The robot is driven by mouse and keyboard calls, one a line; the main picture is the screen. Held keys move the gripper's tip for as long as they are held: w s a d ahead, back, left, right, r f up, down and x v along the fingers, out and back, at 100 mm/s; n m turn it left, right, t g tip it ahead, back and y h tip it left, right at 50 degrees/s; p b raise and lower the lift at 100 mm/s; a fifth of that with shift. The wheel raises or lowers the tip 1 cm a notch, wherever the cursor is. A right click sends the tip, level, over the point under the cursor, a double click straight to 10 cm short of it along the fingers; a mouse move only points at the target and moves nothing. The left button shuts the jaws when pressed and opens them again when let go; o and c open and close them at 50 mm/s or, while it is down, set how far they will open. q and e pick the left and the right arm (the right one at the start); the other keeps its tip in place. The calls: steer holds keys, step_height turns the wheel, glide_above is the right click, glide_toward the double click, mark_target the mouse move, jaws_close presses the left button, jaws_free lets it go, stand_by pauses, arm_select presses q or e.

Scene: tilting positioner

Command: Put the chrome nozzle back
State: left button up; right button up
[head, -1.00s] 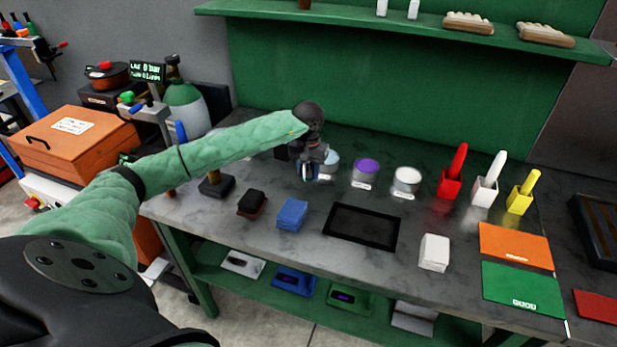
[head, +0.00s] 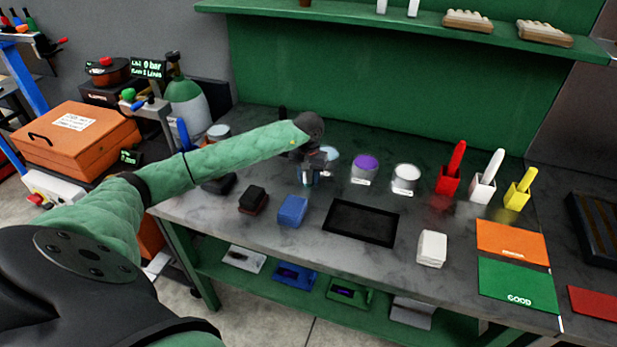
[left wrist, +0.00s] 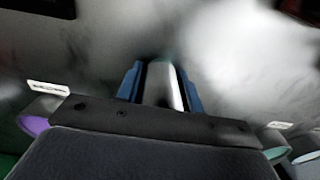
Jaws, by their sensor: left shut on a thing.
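My left gripper (head: 311,180) is low over the grey bench, left of the jars, with the forearm reaching in from the left. In the left wrist view its two blue fingers (left wrist: 160,88) are shut on a pale, shiny piece, which looks like the chrome nozzle (left wrist: 161,82). The wrist housing hides the rear of that piece. In the head view the nozzle is too small and covered to make out clearly. I cannot tell whether it touches the bench. My right gripper is not in view.
Jars with pale blue (head: 331,154), purple (head: 365,162) and white (head: 406,172) tops stand right of the gripper. A blue block (head: 292,210), a black block (head: 253,199) and a black tray (head: 361,223) lie in front. A grey-green gas cylinder (head: 187,103) stands behind the forearm.

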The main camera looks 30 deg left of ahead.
arm_select(q)
steer(key=o, duration=1)
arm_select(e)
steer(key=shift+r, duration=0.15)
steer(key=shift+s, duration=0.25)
arm_select(q)
steer(key=shift+r, duration=0.4)
steer(key=shift+r+b, duration=0.45)
steer(key=shift+r, duration=0.15)
step_height(320, 180, up, 9)
steer(key=b, duration=0.4)
steer(key=shift+r, duration=0.6)
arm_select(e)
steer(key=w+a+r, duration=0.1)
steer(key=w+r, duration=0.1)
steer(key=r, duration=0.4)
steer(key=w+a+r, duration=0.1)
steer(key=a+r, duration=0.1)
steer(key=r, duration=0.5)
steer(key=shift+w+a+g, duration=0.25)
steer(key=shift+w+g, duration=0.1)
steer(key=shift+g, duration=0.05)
